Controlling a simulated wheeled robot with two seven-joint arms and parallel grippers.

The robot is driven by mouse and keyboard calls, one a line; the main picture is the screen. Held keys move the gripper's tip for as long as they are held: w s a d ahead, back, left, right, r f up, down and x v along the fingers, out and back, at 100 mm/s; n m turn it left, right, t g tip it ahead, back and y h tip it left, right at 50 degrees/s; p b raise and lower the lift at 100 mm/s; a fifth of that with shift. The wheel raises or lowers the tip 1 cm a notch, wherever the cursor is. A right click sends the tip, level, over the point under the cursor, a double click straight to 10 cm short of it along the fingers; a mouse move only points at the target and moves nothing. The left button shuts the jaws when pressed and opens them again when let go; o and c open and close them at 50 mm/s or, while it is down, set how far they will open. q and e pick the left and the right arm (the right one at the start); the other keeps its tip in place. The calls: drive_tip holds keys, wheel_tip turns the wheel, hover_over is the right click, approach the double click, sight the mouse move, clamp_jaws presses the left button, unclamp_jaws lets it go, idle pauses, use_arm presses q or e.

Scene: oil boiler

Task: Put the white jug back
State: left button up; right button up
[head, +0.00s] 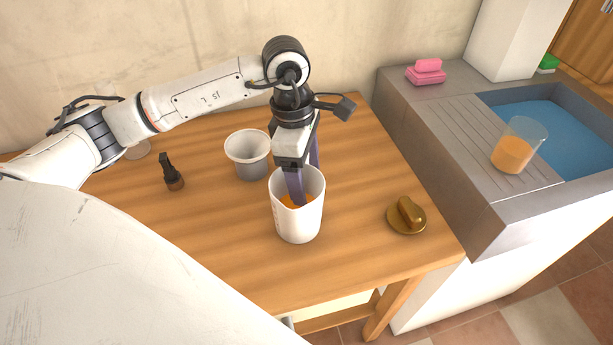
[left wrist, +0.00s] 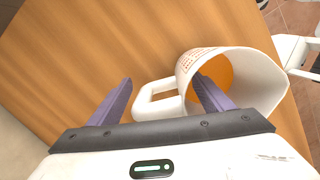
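The white jug (head: 297,222) stands upright near the front edge of the wooden table, with orange liquid inside. In the left wrist view the jug (left wrist: 262,82) shows its mouth, its reddish printed scale and its handle (left wrist: 150,103). My left gripper (head: 306,178) points down at the jug. In the left wrist view the gripper (left wrist: 164,88) is open, with one purple finger inside the mouth and the other out beyond the handle. The handle lies between the fingers, with gaps showing. My right gripper is not in view.
A white-grey pot (head: 248,155) stands close behind the jug. A brass lid-like piece (head: 406,215) lies to the right, a small dark bottle (head: 172,175) to the left. The sink counter (head: 455,150) holds a glass of orange liquid (head: 515,150) and pink sponges (head: 426,73).

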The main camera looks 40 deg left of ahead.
use_arm(q)
drive_tip(key=shift+r, duration=0.25)
drive_tip(key=r, duration=0.4)
drive_tip(key=a+r, duration=0.1)
drive_tip(key=r, duration=0.6)
drive_tip(key=shift+s+a+r, duration=0.2)
drive_tip(key=shift+s+r, duration=0.05)
drive_tip(key=shift+r, duration=0.05)
